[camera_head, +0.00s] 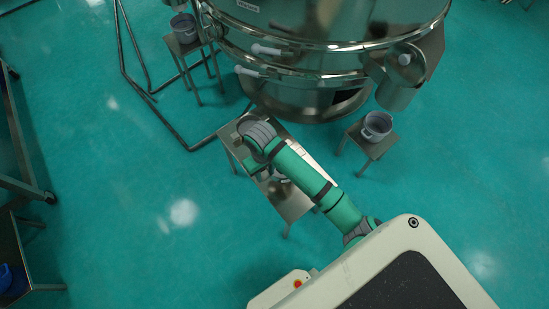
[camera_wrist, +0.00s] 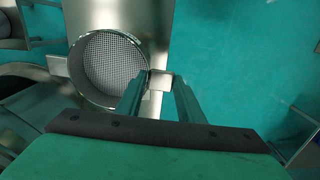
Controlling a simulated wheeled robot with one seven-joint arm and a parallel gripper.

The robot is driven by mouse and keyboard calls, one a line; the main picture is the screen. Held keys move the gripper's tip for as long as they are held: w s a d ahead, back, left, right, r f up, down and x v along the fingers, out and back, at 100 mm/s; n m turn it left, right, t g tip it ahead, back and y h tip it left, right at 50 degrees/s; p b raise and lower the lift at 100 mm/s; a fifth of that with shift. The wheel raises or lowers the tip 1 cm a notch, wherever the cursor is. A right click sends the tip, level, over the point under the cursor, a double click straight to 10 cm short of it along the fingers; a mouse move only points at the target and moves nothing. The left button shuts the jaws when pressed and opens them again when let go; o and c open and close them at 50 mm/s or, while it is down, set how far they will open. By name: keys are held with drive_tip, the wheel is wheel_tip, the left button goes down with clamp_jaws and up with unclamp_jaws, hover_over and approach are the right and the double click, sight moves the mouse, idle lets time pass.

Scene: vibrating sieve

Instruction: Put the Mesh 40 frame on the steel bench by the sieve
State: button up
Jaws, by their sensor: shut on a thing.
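The mesh frame, a round steel ring with a fine pale mesh floor (camera_wrist: 112,68), shows in the wrist view with a flat tab on each side. No mesh number is readable. My gripper (camera_wrist: 158,82) is shut on its right-hand tab. The ring is over the steel bench (camera_wrist: 152,22), mesh roughly facing my camera; I cannot tell whether it touches the bench top. In the head view the steel bench (camera_head: 290,204) stands just in front of the sieve (camera_head: 300,62), and my arm hides most of the frame.
A small stool with a steel pot (camera_head: 377,126) stands right of the bench, under the sieve's spout. Another stool with a pot (camera_head: 184,27) stands at the upper left. A floor frame of bent tube (camera_head: 165,122) runs left of the bench. Open floor lies at left.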

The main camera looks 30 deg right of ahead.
drive_tip(key=s+d, duration=1.4)
drive_tip(key=s, duration=0.4)
drive_tip(key=shift+n, duration=0.3)
drive_tip(key=shift+w+a+f, duration=1.6)
drive_tip(key=shift+w+f, duration=0.15)
drive_tip(key=shift+f, duration=0.3)
drive_tip(key=shift+w+a+f, duration=1.6)
drive_tip(key=shift+w+f, duration=0.1)
drive_tip(key=shift+f, duration=0.3)
drive_tip(key=shift+w+a+f, duration=1.6)
drive_tip(key=shift+w+f, duration=0.15)
drive_tip(key=shift+f, duration=0.3)
drive_tip(key=o, duration=1)
drive_tip(key=shift+s, duration=0.1)
drive_tip(key=shift+o, duration=0.8)
drive_tip(key=shift+s, duration=0.1)
